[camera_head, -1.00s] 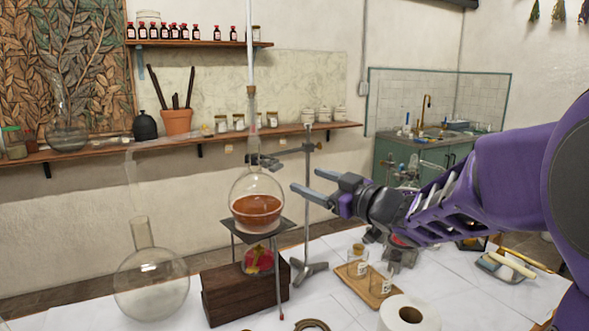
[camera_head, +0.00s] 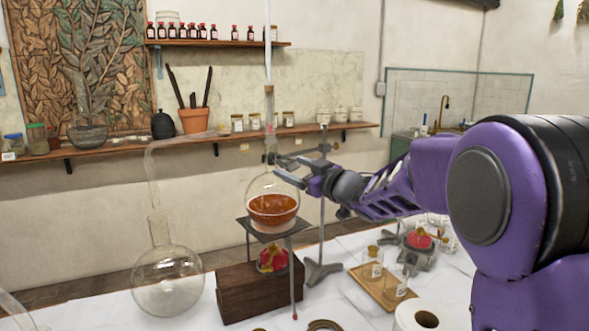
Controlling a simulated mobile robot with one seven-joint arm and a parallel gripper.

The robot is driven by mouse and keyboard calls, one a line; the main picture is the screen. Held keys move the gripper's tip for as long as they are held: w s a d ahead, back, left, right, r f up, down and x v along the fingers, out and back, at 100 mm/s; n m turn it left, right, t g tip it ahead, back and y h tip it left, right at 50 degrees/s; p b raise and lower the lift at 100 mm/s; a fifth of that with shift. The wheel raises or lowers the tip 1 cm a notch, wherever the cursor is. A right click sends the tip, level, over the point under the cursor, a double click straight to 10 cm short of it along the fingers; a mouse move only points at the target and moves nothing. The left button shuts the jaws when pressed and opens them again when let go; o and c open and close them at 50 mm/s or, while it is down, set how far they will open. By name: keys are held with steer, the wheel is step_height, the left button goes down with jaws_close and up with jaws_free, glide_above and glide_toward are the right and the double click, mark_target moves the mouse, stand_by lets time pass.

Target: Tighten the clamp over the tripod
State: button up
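The clamp (camera_head: 283,157) is a dark piece at the neck of a round flask (camera_head: 272,190), above the tripod (camera_head: 284,238). A rod joins it to a stand (camera_head: 322,215) on the right. The flask holds orange-brown liquid and rests on the tripod. My gripper (camera_head: 291,169) is at the clamp, reaching in from the right, with its grey fingers apart. One finger lies close below the clamp and the other overlaps the clamp's rod in the picture. I cannot tell whether either finger touches it.
A wooden block (camera_head: 245,292) and a red-yellow burner or flame (camera_head: 272,258) are under the tripod. A large empty flask (camera_head: 167,280) stands left. A wooden tray (camera_head: 383,287) with small jars and a white paper roll (camera_head: 421,316) are at the right. A jar shelf (camera_head: 240,136) runs along the wall.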

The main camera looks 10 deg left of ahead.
jaws_close()
steer(key=shift+r+m+p, duration=0.3)
steer(key=shift+m+p, duration=0.3)
steer(key=shift+p, duration=0.65)
steer(key=shift+f+m+p, duration=0.25)
steer(key=shift+m+p, duration=0.4)
steer(key=shift+m, duration=0.15)
steer(key=shift+o, duration=0.2)
jaws_free()
steer(key=v, duration=1.7)
steer(key=shift+s+d, duration=0.15)
steer(key=shift+s, duration=0.05)
